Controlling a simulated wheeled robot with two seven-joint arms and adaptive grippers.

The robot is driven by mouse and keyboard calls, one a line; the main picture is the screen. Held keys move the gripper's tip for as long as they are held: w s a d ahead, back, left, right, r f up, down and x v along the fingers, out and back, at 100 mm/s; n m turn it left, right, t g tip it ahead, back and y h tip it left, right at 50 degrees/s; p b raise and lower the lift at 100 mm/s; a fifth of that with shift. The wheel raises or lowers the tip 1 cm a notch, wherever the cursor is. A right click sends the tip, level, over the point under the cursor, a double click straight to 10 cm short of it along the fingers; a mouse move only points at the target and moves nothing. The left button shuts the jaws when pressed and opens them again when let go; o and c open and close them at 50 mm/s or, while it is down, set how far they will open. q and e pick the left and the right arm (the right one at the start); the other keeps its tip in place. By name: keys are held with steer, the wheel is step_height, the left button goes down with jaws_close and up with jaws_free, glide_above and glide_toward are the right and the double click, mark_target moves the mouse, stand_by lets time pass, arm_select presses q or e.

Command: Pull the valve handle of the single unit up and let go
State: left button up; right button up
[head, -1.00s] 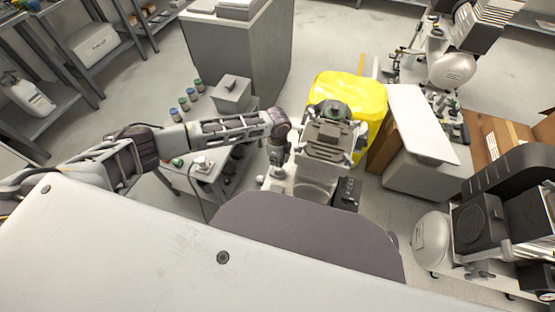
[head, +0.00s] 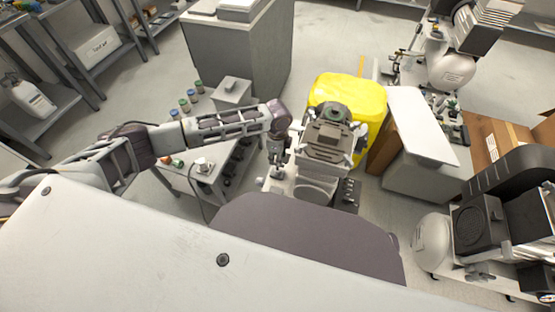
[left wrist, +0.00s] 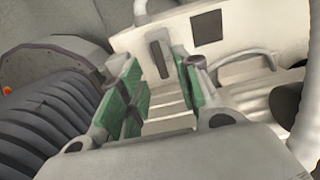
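The single unit (head: 328,138) stands in front of me in the head view, with a grey top and a light body below. My left gripper (head: 276,172) points down at its left side. In the left wrist view, the two green-padded fingers of the left gripper (left wrist: 160,95) are apart, with a gap between them. A dark grey upright bar (left wrist: 158,58), perhaps the valve handle, shows beyond the gap against a cream panel (left wrist: 125,42). I cannot tell whether it lies between the fingertips. My right gripper is not in view.
A small table (head: 205,175) with jars and a grey box stands left of the unit. Another compressor (head: 432,240) stands at the right, beside cardboard boxes (head: 490,135). Open floor (head: 330,35) lies at the back.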

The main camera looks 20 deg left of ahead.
arm_select(q)
step_height(320, 180, up, 9)
steer(key=shift+f, duration=0.15)
stand_by(0.4)
stand_by(0.5)
